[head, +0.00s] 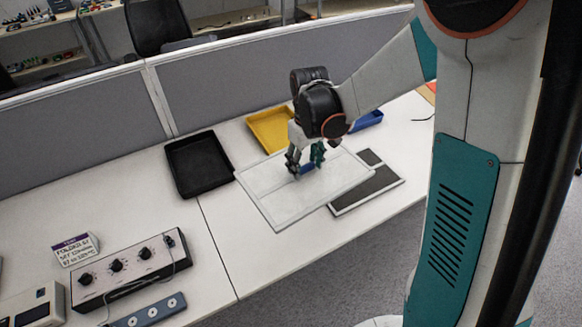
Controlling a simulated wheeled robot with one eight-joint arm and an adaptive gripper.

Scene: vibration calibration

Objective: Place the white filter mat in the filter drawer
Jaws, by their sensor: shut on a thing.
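The white filter mat (285,205) appears as a large pale flat panel with a lighter border, lying level at the middle of the white table. My gripper (305,168) points down over its upper middle and is shut on a small blue piece there, which looks like a tab of the mat. The fingers hide part of this grip. A dark flat panel with a pale frame (338,210) lies to the right, partly covered by the white panel. I cannot tell for sure which piece is the filter drawer, or whether the mat touches what is below.
A black tray (178,192) stands left of the mat, a yellow tray (252,117) behind it, and a blue tray (370,124) behind right. A control box with knobs (90,300) and a label card (62,261) are front left. A grey partition (230,80) closes the back.

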